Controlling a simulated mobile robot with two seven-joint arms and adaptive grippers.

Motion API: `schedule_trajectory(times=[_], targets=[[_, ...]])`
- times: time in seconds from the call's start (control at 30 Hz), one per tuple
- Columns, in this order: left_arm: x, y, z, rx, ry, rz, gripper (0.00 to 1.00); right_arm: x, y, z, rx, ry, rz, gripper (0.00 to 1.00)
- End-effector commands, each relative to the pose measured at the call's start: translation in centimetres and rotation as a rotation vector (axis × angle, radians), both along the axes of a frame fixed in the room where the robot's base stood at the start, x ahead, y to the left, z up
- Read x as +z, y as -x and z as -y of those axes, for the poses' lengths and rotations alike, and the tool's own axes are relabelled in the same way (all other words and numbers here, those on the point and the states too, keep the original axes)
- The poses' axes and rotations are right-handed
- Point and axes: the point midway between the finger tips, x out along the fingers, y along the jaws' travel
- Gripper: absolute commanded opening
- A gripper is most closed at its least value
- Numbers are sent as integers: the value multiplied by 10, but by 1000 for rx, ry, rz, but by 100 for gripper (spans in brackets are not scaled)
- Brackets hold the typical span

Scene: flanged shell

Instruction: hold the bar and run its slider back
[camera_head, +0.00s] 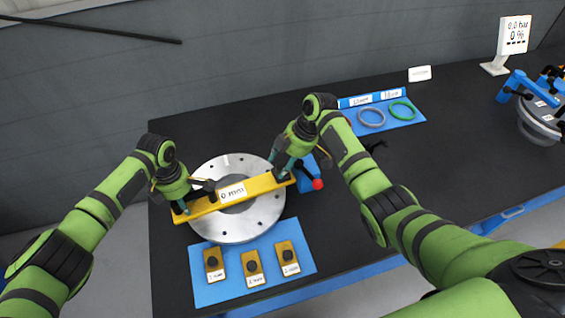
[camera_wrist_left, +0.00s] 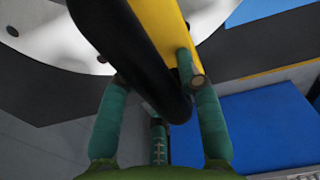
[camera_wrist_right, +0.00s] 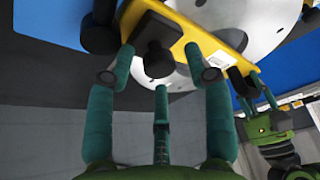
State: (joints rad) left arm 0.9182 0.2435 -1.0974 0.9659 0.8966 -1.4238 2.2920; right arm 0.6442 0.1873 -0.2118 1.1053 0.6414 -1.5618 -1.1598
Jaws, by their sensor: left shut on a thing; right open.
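A yellow bar (camera_head: 225,200) with a white "0 mm" label (camera_head: 232,191) lies across a round grey flanged plate (camera_head: 262,215). My left gripper (camera_head: 182,206) is at the bar's left end. In the left wrist view (camera_wrist_left: 160,85) its fingers are shut on a black grip (camera_wrist_left: 150,60) running along the yellow bar (camera_wrist_left: 165,25). My right gripper (camera_head: 285,174) is at the bar's right end. In the right wrist view (camera_wrist_right: 160,75) its fingers stand open on either side of a black knob (camera_wrist_right: 157,58) on the bar (camera_wrist_right: 190,35). I cannot tell whether this knob is the slider.
A blue block (camera_head: 307,178) with a red ball (camera_head: 318,184) stands right of the plate. A blue mat (camera_head: 235,287) in front holds several yellow labelled pieces. A blue tray (camera_head: 385,124) with rings lies behind. A display (camera_head: 514,35) reads "0.0 bar, 0 %".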

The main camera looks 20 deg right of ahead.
Motion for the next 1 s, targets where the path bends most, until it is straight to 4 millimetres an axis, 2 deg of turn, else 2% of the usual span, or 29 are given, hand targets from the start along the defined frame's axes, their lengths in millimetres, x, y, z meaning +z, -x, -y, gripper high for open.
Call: schedule_trajectory(times=[0.03, 0.37, 0.4, 0.5, 0.67, 0.73, 1.0], targets=[[-7, 5, -2, 0, -7, -12, 0, -4, 0, -1, 0, 0, 0, 53], [-7, 5, -2, 0, -6, -12, 0, -6, -1, -2, 1, 1, 1, 53], [-7, 5, -2, 0, -6, -12, 0, -6, -1, -2, 1, 1, 1, 37], [-7, 5, -2, 0, -6, -12, 0, -6, -1, -2, 1, 1, 1, 0], [-7, 5, -2, 1, -6, -12, 0, -6, -1, -3, 1, -1, 1, 0], [-7, 5, -2, 1, -6, -12, 0, -6, 0, -9, 2, -2, 0, 0], [-7, 5, -2, 1, -6, -11, 0, -6, 6, -61, 4, -4, 1, 0]])
